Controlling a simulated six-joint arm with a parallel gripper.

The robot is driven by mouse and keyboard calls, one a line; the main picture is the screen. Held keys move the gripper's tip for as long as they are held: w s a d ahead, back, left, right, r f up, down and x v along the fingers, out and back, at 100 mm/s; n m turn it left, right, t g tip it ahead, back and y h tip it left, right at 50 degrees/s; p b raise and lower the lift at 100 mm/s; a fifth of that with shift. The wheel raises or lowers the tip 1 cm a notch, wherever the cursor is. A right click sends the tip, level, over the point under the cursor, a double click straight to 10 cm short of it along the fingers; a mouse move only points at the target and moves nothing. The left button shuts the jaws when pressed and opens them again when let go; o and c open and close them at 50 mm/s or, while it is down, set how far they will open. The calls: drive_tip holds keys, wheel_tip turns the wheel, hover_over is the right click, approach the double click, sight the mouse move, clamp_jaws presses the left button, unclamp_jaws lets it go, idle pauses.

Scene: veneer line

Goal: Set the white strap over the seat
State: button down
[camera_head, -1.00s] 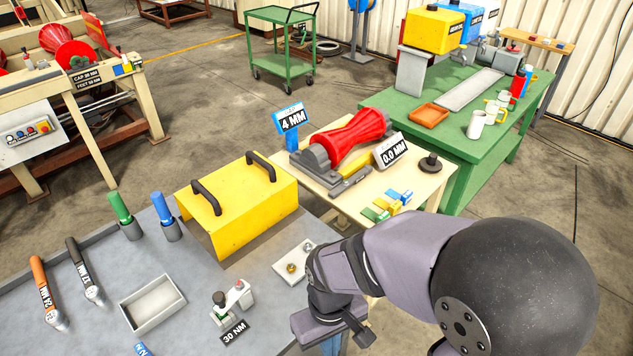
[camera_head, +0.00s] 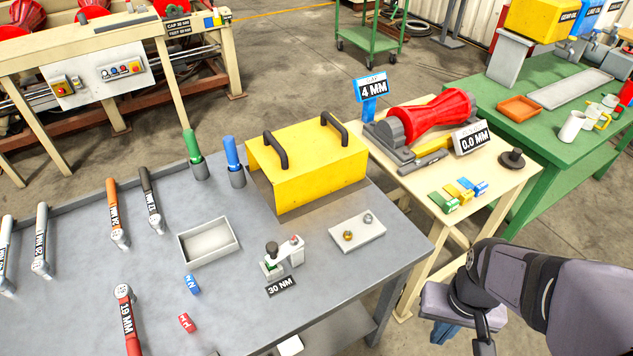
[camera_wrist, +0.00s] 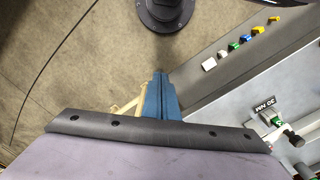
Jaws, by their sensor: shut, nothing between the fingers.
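A small white piece (camera_wrist: 209,64), which may be the white strap, heads a row of coloured pieces on a grey ledge beside the bench in the wrist view. A white piece also shows below the bench's front edge in the head view (camera_head: 290,345). I cannot tell which part is the seat; a small fixture (camera_head: 283,257) with a dark knob stands behind the 30 NM label. My gripper (camera_wrist: 158,77) has blue fingers, shut and empty, over the floor beside the ledge. In the head view my gripper (camera_head: 445,332) is right of the bench, partly hidden by my wrist.
The grey bench (camera_head: 110,250) holds a yellow cover (camera_head: 310,170), an empty tray (camera_head: 208,241), a plate with two knobs (camera_head: 357,232) and several torque wrenches. A beige stand (camera_head: 510,185) with a red roller (camera_head: 432,112) is behind. A round dark base (camera_wrist: 165,10) stands on the floor.

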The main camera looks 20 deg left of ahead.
drive_tip(key=s+f+m+g+b, duration=0.2)
drive_tip(key=s+f+g+b, duration=0.3)
drive_tip(key=f, duration=0.7)
drive_tip(key=m+t+y, duration=0.5)
drive_tip(key=m+y, duration=1.1)
drive_tip(key=y, duration=0.2)
approach(277, 249)
drive_tip(key=a+p, duration=0.4)
drive_tip(key=a, duration=0.1)
drive_tip(key=shift+f, duration=0.2)
drive_tip(key=shift+w+a+f+p, duration=0.1)
drive_tip(key=shift+a+f+p, duration=0.05)
drive_tip(key=shift+a+p, duration=0.45)
drive_tip(key=shift+a, duration=0.1)
